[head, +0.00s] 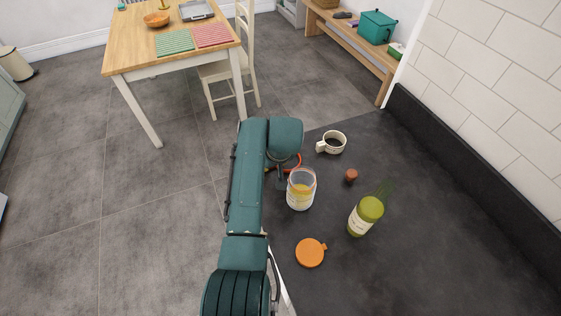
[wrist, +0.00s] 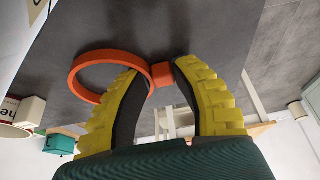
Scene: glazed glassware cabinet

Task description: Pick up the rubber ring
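The orange-red rubber ring (wrist: 76,72) shows in the wrist view as a loop with a small square tab. My gripper (wrist: 160,72) has yellow fingers with dark pads. The tab sits between the two fingertips with no clear gap on either side, and the loop extends to the left. The left finger hides part of the loop. In the head view, part of the ring (head: 296,160) shows beside the end of my arm, behind the glass jar. My fingers are mostly hidden there. I cannot tell whether the ring touches the counter.
On the dark counter (head: 430,240), the jar (head: 301,190) stands close to my gripper. A mug (head: 331,142) is behind it, with a small brown stopper (head: 351,175), a green bottle (head: 366,216) and an orange lid (head: 310,252) nearby. A tiled wall bounds the right.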

